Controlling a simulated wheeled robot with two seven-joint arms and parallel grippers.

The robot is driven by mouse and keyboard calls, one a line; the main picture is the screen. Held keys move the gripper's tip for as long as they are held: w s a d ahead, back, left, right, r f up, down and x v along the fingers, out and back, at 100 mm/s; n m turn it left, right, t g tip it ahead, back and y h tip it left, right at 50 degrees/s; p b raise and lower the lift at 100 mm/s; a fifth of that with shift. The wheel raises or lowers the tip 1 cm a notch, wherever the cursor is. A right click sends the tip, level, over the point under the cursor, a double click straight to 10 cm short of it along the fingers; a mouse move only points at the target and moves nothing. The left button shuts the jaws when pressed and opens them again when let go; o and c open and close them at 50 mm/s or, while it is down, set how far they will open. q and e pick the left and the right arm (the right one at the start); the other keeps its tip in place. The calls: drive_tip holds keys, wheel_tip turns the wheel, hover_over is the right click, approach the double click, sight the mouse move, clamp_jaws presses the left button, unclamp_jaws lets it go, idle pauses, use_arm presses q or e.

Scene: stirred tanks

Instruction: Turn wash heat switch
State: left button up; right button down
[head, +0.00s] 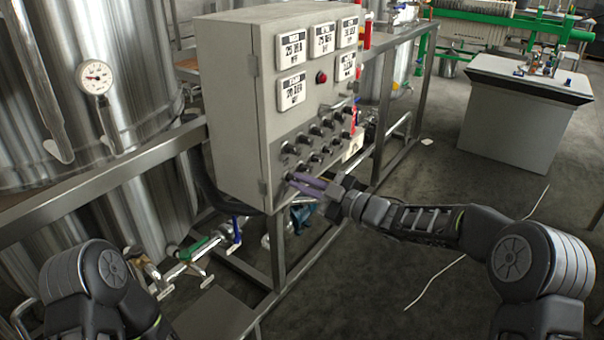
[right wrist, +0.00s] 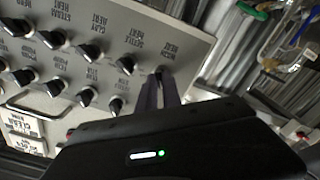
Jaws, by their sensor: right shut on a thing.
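The grey control panel (head: 306,100) carries rows of black rotary switches on its front. The wash heat switch (right wrist: 158,71) is at the end of a row in the right wrist view, under a label that seems to read wash heat, upside down. My right gripper (head: 296,181) reaches from the right to the panel's lower left corner. In the right wrist view its two fingers (right wrist: 158,78) are shut on this switch and hide most of it. The switch's pointer direction cannot be made out. My left arm shows at the bottom left of the head view; its gripper is out of view.
Neighbouring switches (right wrist: 117,104) sit close beside the fingers. Digital displays (head: 291,50) and a red button (head: 321,77) are higher on the panel. A metal frame rail (head: 100,180) and steel tanks (head: 90,60) stand left. Open floor (head: 440,180) lies right.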

drive_tip(key=shift+m+p, duration=1)
drive_tip(key=shift+m, duration=0.4)
drive_tip(key=c, duration=1.5)
unclamp_jaws()
drive_tip(key=v, duration=0.8)
drive_tip(key=shift+w+f, duration=0.1)
